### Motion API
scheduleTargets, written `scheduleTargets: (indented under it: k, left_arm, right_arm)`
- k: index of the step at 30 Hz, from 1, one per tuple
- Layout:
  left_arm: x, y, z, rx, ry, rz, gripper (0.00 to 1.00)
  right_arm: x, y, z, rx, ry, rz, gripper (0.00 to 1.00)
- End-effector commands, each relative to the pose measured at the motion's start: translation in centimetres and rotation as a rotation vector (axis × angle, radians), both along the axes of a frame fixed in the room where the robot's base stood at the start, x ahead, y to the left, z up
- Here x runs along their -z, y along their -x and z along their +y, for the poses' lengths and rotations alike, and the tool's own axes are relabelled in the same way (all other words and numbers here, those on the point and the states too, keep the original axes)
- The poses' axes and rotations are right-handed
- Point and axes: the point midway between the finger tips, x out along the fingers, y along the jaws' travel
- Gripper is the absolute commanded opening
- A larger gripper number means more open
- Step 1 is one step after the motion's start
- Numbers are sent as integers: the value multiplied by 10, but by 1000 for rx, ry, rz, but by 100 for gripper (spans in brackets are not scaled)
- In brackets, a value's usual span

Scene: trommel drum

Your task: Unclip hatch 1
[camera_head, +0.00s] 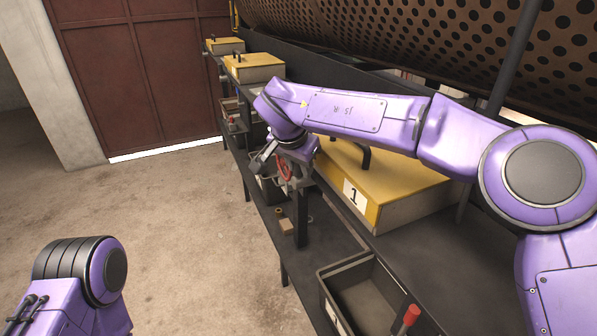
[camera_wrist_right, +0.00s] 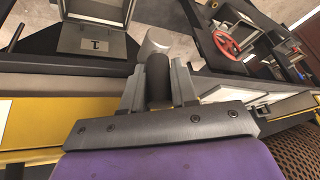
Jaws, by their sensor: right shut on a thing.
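Hatch 1 (camera_head: 385,190) is a yellow-topped box lid with a white "1" label and a dark handle, in the head view right of centre, partly covered by my right arm. My right gripper (camera_head: 262,160) is at the hatch's far left end, beside the bench edge. In the right wrist view its two fingers (camera_wrist_right: 158,85) are shut on a dark cylindrical grip (camera_wrist_right: 158,78), apparently the clip's lever, with a light grey round end (camera_wrist_right: 155,42) beyond it. The clip's catch is hidden. My left gripper is out of view; only its arm shows at lower left.
Two more yellow hatches (camera_head: 253,67) stand farther along the dark bench. The perforated drum (camera_head: 450,40) is above. An open bin (camera_head: 365,290) is below, near a red-handled tool (camera_head: 408,318). A red wheel-like part (camera_wrist_right: 230,40) shows in the wrist view. Floor at left is clear.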

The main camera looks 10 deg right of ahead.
Motion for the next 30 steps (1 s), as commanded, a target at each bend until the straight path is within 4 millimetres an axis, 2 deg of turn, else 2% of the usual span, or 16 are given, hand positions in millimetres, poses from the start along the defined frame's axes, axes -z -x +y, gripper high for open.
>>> scheduleTargets:
  k: [6,7,17,20,30]
  left_arm:
    - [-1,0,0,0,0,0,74]
    - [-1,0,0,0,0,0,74]
    - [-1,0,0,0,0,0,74]
    - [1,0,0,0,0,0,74]
    - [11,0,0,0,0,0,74]
  right_arm:
    - [0,-1,-1,0,3,0,0]
    - [0,-1,-1,0,3,0,35]
    - [0,0,0,0,1,2,36]
    - [-7,3,2,0,1,-1,36]
    - [-74,33,17,2,1,-1,36]
